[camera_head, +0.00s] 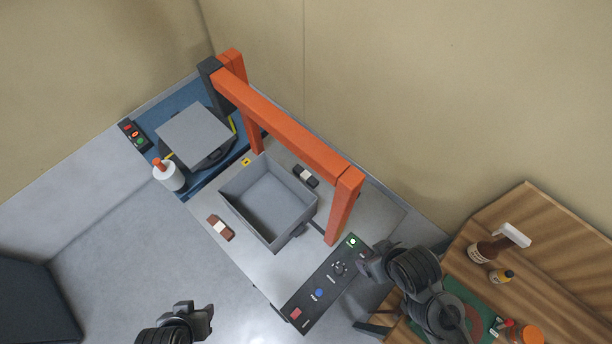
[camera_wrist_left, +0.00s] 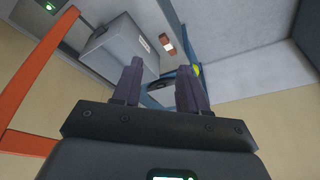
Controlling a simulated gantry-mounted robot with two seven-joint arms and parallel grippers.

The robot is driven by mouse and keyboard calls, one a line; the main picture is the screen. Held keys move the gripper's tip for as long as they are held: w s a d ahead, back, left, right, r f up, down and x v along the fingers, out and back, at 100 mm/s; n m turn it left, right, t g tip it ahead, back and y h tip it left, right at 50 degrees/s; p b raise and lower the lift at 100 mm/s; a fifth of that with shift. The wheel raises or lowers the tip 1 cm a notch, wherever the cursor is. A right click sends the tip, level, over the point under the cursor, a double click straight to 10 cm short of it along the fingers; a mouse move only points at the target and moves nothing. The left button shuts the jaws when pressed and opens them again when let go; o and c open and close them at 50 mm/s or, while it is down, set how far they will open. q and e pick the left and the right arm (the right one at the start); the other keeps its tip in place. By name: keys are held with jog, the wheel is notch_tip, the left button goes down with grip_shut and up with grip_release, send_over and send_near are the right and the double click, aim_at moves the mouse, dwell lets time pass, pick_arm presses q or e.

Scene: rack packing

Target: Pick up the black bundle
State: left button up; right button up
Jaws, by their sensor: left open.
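The black bundle (camera_head: 306,176), dark with a pale band, lies on the grey bench behind the grey bin, near the orange frame. I cannot make it out in the left wrist view. My left gripper (camera_head: 203,318) is at the bottom of the head view, well apart from the bundle. Its two fingers (camera_wrist_left: 159,88) are spread and empty in the left wrist view. My right gripper (camera_head: 368,262) is over the right end of the bench, near the control panel; its finger gap is not clear.
The open grey bin (camera_head: 234,205) stands mid-bench, and a brown bundle (camera_head: 220,228) lies left of it. The orange beam (camera_head: 290,125) spans above the bench's back. A white bottle (camera_head: 169,178) stands left. A wooden table (camera_head: 550,225) with bottles is right.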

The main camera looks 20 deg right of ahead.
pick_arm(q)
jog(key=shift+d, duration=0.15)
jog(key=shift+o, duration=0.3)
jog(key=o, duration=0.6)
